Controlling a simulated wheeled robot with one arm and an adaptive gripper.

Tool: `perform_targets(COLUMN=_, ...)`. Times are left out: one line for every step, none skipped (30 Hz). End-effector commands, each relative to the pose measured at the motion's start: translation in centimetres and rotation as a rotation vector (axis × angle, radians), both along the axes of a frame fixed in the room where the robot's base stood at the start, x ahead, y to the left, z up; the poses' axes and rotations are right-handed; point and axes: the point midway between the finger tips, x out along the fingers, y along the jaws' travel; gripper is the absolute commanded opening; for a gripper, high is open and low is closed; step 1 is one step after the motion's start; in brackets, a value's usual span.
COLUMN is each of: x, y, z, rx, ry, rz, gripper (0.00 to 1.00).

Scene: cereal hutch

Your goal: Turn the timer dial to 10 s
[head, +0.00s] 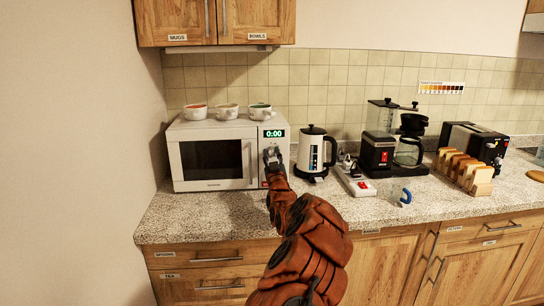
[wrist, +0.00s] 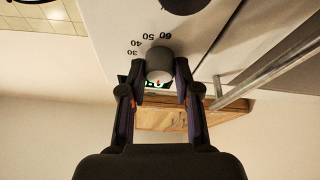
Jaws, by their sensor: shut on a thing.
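The white microwave (head: 215,187) stands at the left of the counter. Its green display (head: 273,133) reads 0:00. My gripper (head: 272,157) is at the control panel, right of the door, and hides the dial there in the head view. In the wrist view my gripper (wrist: 157,78) has its fingers on both sides of the round grey timer dial (wrist: 159,58) and is shut on it. The printed numbers 30, 40, 50 and 60 show upside down beside the dial. The 10 mark and the dial's pointer cannot be made out.
Another dark knob (wrist: 185,4) and the door handle bar (wrist: 280,78) are close to my gripper. Counter in front is clear.

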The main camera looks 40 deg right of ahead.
Motion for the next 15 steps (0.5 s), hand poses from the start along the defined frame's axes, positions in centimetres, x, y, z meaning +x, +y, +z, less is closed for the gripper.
perform_targets(x=-0.02, y=-0.02, z=-0.07, rx=0.003, ry=-0.002, rz=-0.001, gripper=0.0)
perform_targets(x=-0.02, y=-0.01, z=-0.09, rx=0.006, ry=-0.005, rz=0.0, gripper=0.0)
perform_targets(x=0.0, y=0.0, z=-0.13, rx=0.012, ry=-0.009, rz=0.0, gripper=0.0)
perform_targets(x=-0.01, y=0.0, z=-0.17, rx=0.017, ry=-0.013, rz=-0.001, gripper=0.0)
perform_targets(x=0.0, y=0.01, z=-0.2, rx=0.024, ry=-0.019, rz=-0.001, gripper=0.0)
perform_targets(x=0.02, y=0.05, z=-0.26, rx=0.035, ry=-0.028, rz=0.0, gripper=0.0)
perform_targets(x=0.02, y=0.04, z=-0.3, rx=0.045, ry=-0.035, rz=0.0, gripper=0.0)
perform_targets(x=0.01, y=0.04, z=-0.36, rx=0.057, ry=-0.045, rz=-0.001, gripper=0.0)
perform_targets(x=0.03, y=0.05, z=-0.43, rx=0.074, ry=-0.057, rz=0.0, gripper=0.0)
perform_targets(x=0.01, y=0.04, z=-0.47, rx=0.089, ry=-0.069, rz=-0.001, gripper=0.0)
perform_targets(x=0.03, y=0.06, z=-0.51, rx=0.104, ry=-0.079, rz=0.0, gripper=0.0)
perform_targets(x=0.03, y=0.07, z=-0.56, rx=0.126, ry=-0.095, rz=-0.001, gripper=0.0)
perform_targets(x=0.07, y=0.11, z=-0.58, rx=0.143, ry=-0.108, rz=0.001, gripper=0.0)
perform_targets(x=0.09, y=0.13, z=-0.6, rx=0.161, ry=-0.12, rz=0.0, gripper=0.0)
perform_targets(x=0.12, y=0.15, z=-0.58, rx=0.183, ry=-0.137, rz=0.001, gripper=0.0)
